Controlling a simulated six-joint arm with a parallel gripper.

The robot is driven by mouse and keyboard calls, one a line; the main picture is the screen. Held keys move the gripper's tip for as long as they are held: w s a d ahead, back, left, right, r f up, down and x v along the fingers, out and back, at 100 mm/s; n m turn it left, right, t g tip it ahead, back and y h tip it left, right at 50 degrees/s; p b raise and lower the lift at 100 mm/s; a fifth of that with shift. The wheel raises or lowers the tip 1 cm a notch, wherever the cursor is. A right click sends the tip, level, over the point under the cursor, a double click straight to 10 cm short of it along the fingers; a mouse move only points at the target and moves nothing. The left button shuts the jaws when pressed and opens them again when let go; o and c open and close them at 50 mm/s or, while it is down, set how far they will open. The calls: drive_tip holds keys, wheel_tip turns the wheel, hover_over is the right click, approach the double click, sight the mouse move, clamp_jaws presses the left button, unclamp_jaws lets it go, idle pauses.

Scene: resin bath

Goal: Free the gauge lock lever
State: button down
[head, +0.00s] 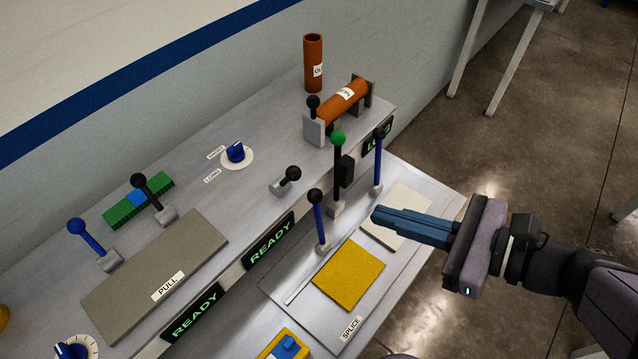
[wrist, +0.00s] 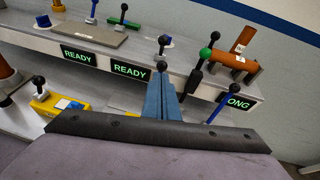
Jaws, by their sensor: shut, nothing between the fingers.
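No lever carries a label naming it as the gauge lock, so I cannot tell which it is. On the splice board (head: 290,305) stand a left blue lever with a black ball (head: 319,222), a green-balled black lever (head: 338,180) with a black block beside it, and a right blue lever (head: 378,165). All three are roughly upright. My gripper (head: 376,215) is shut and empty, in front of and apart from these levers in the head view. In the wrist view its blue fingers (wrist: 162,90) point towards the left lever's black ball (wrist: 161,65) and hide its shaft.
A brown tube (head: 345,101) lies in a stand with a black-balled lever; another brown tube (head: 313,65) stands behind. A short knob (head: 288,180) and a SHORT/LONG dial (head: 236,153) sit on the upper deck. Displays read READY (head: 270,240) and LONG (wrist: 238,102). A yellow pad (head: 349,275) lies on the board.

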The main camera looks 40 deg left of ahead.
drive_tip(key=shift+a, duration=0.1)
drive_tip(key=p, duration=0.2)
approach(287, 178)
wheel_tip(287, 178, down, 4)
drive_tip(key=a, duration=0.3)
drive_tip(key=shift+w+a+r+p, duration=0.3)
drive_tip(key=shift+w+a+p, duration=0.1)
drive_tip(key=shift+a, duration=0.15)
drive_tip(key=shift+r+p, duration=0.15)
drive_tip(key=shift+p, duration=0.15)
